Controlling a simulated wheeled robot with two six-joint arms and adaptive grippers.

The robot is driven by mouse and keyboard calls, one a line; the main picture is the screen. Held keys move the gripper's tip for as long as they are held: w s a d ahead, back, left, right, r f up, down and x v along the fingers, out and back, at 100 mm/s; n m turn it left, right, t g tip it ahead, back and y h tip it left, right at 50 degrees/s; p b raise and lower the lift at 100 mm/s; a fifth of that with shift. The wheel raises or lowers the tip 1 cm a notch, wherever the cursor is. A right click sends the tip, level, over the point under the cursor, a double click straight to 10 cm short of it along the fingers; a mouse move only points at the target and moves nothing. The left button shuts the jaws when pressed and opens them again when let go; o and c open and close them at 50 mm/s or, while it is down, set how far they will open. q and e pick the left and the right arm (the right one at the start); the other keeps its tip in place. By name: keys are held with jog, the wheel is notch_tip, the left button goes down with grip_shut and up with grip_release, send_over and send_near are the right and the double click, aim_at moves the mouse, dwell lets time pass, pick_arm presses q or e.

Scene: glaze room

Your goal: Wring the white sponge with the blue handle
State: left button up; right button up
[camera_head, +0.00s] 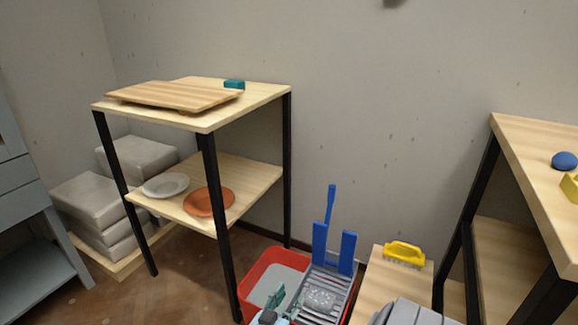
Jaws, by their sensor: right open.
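A red bucket (257,271) with grey inside stands on the floor at bottom centre. A grey slatted wringer (339,285) with blue uprights is at its right side. Its blue handle (331,204) stands upright behind. A pale, speckled sponge-like piece (319,299) lies in the wringer. My right gripper (287,299), with teal fingers, is at the bottom edge, over the bucket and left of the pale piece. It is open, looks empty, and appears apart from the handle. My left gripper is not in view.
A yellow brush (404,253) lies on a low wooden top at right. A higher table (540,150) bounds the right side.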

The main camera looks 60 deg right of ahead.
notch_tip(320, 180, up, 10)
dwell(0.3)
dwell(0.4)
